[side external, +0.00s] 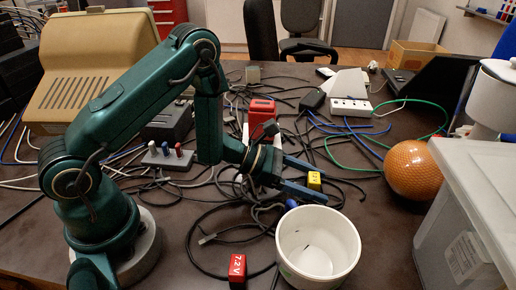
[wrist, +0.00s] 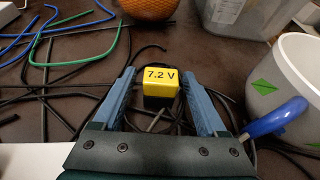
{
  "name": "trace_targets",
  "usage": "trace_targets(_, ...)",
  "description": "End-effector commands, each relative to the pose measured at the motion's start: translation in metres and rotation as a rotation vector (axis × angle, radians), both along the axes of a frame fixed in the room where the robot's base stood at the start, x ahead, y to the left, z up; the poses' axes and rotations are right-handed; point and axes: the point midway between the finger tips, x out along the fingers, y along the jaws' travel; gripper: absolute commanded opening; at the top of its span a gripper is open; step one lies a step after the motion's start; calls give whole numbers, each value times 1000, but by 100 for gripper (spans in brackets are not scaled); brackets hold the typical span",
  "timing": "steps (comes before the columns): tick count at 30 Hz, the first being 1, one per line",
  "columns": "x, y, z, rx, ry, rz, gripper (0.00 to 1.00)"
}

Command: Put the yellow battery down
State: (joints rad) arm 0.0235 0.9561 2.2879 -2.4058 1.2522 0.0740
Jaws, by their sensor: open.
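The yellow battery (side external: 314,181), with a black lower part, is between the finger ends of my gripper (side external: 322,184). In the wrist view the battery (wrist: 160,82) shows its "7.2 V" label upright, with a blue finger on each side. The fingers are open, and narrow gaps show between them and the battery. It appears to be at table level among black cables, but its contact with the table is hidden.
A white bucket (side external: 318,245) stands close in front of my gripper. A red battery (side external: 236,272) stands at the front edge. An orange ball (side external: 412,170) and a grey bin (side external: 468,215) are to the right. Cables cover much of the dark table.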

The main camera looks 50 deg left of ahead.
Motion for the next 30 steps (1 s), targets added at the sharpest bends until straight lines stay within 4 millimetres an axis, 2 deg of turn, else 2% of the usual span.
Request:
trace_targets(1, -5, 8, 4, 0, 2, 7, 75)
trace_targets(6, -21, 23, 13, 0, 0, 5, 75)
trace_targets(11, -29, 30, 18, -1, -2, 0, 75)
trace_targets(14, -32, 24, 28, 1, -25, -40, 75)
trace_targets(19, -46, -10, 73, 28, -150, -268, 75)
trace_targets(23, -78, -42, 113, 108, -286, -533, 75)
trace_targets(24, -91, -50, 122, 148, -330, -622, 75)
trace_targets(27, -127, -62, 139, 276, -440, -843, 75)
trace_targets(30, -162, -63, 145, 441, -540, -1048, 75)
